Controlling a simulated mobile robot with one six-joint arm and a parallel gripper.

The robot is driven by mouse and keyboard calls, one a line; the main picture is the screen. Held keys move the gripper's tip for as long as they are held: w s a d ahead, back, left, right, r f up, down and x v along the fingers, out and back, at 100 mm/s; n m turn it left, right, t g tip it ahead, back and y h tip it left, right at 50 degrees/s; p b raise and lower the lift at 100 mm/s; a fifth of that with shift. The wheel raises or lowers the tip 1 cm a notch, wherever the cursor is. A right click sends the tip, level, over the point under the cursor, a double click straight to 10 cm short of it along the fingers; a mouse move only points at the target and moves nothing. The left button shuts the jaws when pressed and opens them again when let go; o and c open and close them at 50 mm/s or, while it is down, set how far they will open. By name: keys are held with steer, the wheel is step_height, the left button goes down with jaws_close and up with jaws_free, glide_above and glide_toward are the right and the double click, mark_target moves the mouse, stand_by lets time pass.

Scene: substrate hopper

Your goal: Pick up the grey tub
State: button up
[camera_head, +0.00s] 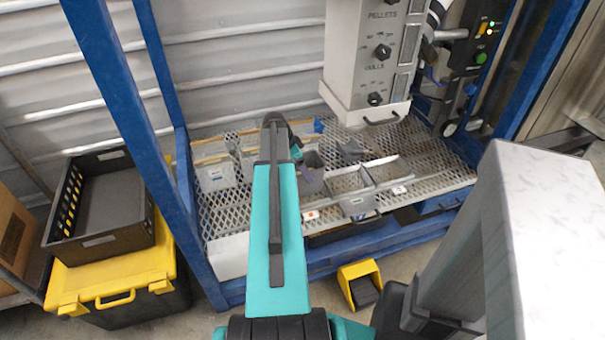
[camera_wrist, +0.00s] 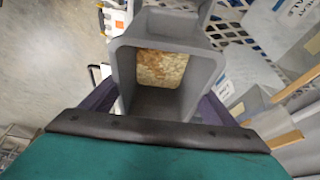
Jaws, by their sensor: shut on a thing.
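The grey tub (camera_wrist: 122,72) is open-topped and fills the middle of the wrist view, with a brown, crumbly layer at its bottom. My gripper (camera_wrist: 157,105) is shut on it, with a dark purple finger against each side. In the head view the tub (camera_head: 314,159) shows just right of my arm, over the mesh shelf (camera_head: 425,158), with a purple finger of my gripper (camera_head: 309,174) by it. My arm hides part of it. I cannot tell whether its base touches the shelf.
Pale labelled tubs (camera_head: 216,177) stand left of my arm, and grey metal bins (camera_head: 349,182) stand to the right. The hopper housing (camera_head: 367,60) hangs above the shelf. Blue frame posts (camera_head: 120,110) bound it. A yellow pedal (camera_head: 360,270) and a black crate (camera_head: 100,240) are outside.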

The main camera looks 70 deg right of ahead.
steer(key=s+a+r+p, duration=0.1)
steer(key=a+p, duration=0.1)
steer(key=a, duration=0.5)
steer(key=s+a+r+p, duration=0.1)
steer(key=a+p, duration=0.1)
steer(key=a, duration=0.6)
steer(key=shift+s+a, duration=0.15)
steer(key=shift+s, duration=0.25)
steer(key=shift+a+p, duration=0.2)
steer(key=shift+p, duration=0.35)
steer(key=shift+s, duration=0.1)
stand_by(0.4)
